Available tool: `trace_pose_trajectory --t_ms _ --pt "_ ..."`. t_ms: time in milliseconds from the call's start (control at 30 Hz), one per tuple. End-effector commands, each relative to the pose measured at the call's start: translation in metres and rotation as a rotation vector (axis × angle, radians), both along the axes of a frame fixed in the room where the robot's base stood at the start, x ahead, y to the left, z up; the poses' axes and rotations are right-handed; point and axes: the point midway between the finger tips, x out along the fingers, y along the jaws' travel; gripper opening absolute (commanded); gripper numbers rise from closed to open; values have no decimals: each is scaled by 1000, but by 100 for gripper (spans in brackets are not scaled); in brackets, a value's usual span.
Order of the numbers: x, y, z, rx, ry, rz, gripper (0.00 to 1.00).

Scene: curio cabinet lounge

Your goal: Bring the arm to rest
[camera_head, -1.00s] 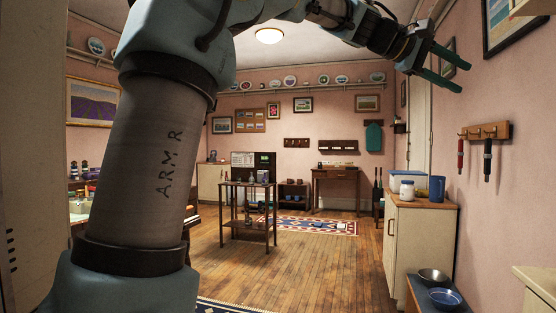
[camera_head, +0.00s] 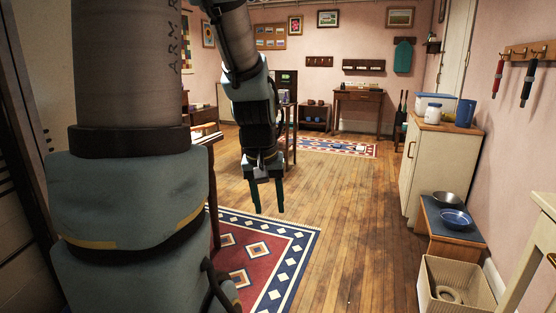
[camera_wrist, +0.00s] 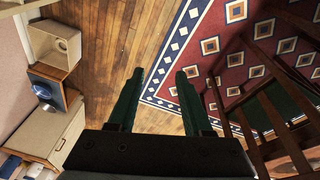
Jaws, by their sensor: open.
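My gripper (camera_head: 268,196) hangs below my folded arm in the head view, its two green fingers pointing down over the wooden floor. The fingers are apart with nothing between them. The wrist view also shows my gripper (camera_wrist: 160,85), with both fingers spread above the floor and the edge of a patterned rug (camera_wrist: 212,50). My upper arm fills the left of the head view and hides what is behind it.
A cream cabinet (camera_head: 428,170) stands at the right. A low bench (camera_head: 436,226) with two bowls and a cream bin (camera_head: 455,285) are in front of it. Dark wooden rails (camera_wrist: 280,120) show close at the right of the wrist view. The middle floor is clear.

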Motion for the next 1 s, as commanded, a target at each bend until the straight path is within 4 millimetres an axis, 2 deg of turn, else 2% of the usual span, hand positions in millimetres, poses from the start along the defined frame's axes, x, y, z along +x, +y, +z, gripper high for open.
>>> trace_pose_trajectory --t_ms 33,167,233,467,700,833,1000 --pt "-15 14 -11 25 20 -7 50" --pt "-53 47 -35 81 66 -41 50" --pt "-54 48 -15 86 65 -49 50" --pt "-53 47 35 83 65 -47 50" --pt "-53 46 95 83 65 -46 50" --pt "-53 46 112 83 65 -46 50" --pt "-52 46 116 83 65 -46 50"
